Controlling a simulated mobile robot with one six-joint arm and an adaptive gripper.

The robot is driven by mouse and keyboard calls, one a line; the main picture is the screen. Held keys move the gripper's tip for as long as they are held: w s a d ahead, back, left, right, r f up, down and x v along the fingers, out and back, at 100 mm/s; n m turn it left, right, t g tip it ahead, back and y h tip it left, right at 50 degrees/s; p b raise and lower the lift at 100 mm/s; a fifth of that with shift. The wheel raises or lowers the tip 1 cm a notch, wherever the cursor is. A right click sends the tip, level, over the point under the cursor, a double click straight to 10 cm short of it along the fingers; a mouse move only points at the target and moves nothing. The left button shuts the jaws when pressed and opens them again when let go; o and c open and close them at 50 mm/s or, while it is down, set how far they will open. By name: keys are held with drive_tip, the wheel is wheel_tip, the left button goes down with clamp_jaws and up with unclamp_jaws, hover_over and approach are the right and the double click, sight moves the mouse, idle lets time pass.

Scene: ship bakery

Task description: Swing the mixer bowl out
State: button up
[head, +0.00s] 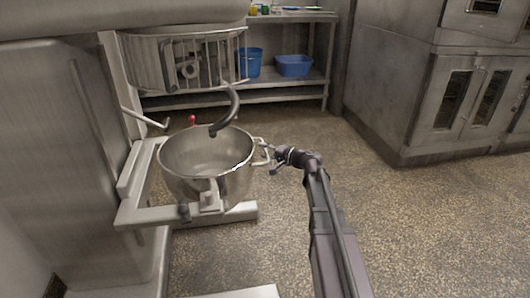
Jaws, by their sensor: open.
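The steel mixer bowl (196,178) sits in the mixer's bowl support arms (143,211), under the wire guard (184,61). The dark dough hook (226,114) hangs down over the bowl's far right side. A pale handle (262,152) sticks out from the bowl's right side. My gripper (271,162) is open at this handle, coming from the right. I cannot tell whether its fingers touch the handle or stand around it. The bowl's inside looks empty.
The mixer column (62,140) stands at the left, with a red-knobbed lever (192,120) behind the bowl. A steel shelf (290,87) with a blue bin (294,66) and a blue bucket (250,63) stands behind. Steel ovens (423,85) stand at the right. The speckled floor (430,220) is clear.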

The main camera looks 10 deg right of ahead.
clamp_jaws()
drive_tip(key=shift+s+a, duration=0.1)
idle(0.5)
